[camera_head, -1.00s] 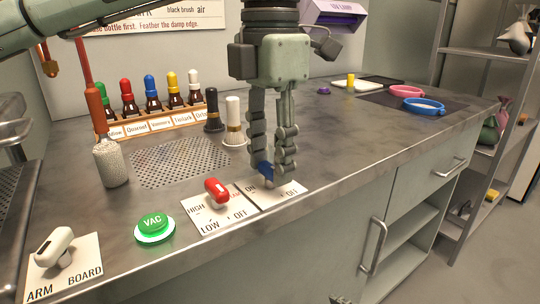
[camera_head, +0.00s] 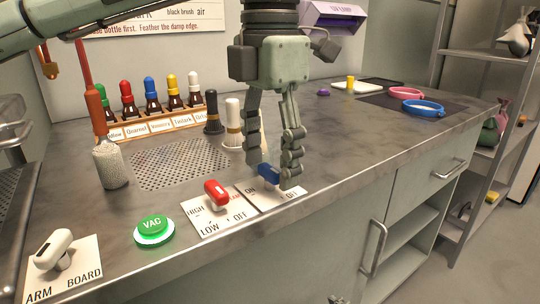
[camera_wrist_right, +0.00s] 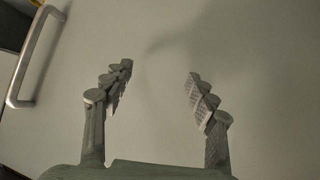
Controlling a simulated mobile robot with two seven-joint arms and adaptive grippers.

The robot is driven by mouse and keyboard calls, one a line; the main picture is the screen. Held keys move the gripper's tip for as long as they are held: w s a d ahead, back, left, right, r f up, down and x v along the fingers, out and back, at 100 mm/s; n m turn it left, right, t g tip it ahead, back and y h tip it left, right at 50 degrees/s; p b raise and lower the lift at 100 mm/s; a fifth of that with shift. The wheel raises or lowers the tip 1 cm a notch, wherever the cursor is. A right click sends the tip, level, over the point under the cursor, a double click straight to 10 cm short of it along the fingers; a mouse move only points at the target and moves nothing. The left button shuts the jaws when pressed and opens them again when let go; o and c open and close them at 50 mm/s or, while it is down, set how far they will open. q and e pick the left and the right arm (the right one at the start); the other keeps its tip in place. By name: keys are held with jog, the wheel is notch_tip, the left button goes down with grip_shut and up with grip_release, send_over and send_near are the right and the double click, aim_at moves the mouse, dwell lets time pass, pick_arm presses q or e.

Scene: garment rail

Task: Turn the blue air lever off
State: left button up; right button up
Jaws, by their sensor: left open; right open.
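The blue air lever (camera_head: 268,174) stands on a white plate (camera_head: 262,202) with ON at its left and OFF at its right. My left gripper (camera_head: 273,178) is over it with its fingers apart, one on each side of the lever. The right finger partly covers the lever's right end and the OFF label. I cannot tell whether either finger touches it. My right gripper (camera_wrist_right: 157,82) is open and empty in the right wrist view, facing a pale cabinet front.
Just left is the red lever (camera_head: 216,191) on its HIGH/LOW/OFF plate. The green VAC button (camera_head: 153,226) and white ARM BOARD lever (camera_head: 54,246) are further left. Dropper bottles (camera_head: 152,96) stand behind. A cabinet handle (camera_wrist_right: 34,58) is near my right gripper.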

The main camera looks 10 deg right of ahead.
aim_at(270, 167)
pick_arm(q)
notch_tip(270, 167, up, 12)
dwell(0.5)
